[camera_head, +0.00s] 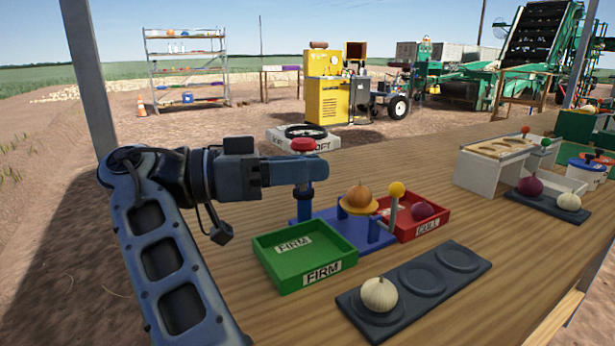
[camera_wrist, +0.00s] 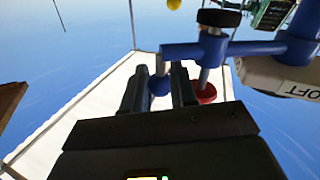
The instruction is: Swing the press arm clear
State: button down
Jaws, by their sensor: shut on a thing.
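The press arm is a blue bar (camera_wrist: 240,48) in the wrist view, joined to a blue post (camera_wrist: 304,28). It carries a red knob (camera_wrist: 206,93) and a black pad (camera_wrist: 210,17). My gripper (camera_wrist: 158,78) is shut on the blue ball (camera_wrist: 160,86) at the bar's end. In the head view my gripper (camera_head: 268,172) is beside the red knob (camera_head: 303,144), and it partly hides the bar. No pad shows above the onion.
The SOFT container (camera_head: 287,143) is behind. A dark rack (camera_head: 424,308) holds a white onion (camera_head: 379,294). A yellow-knobbed lever (camera_head: 394,205) stands by the cup.

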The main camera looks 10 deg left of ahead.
dwell(0.4)
jog(key=c, duration=0.9)
grip_release()
jog(key=shift+c, duration=0.2)
jog(key=shift+a, duration=0.15)
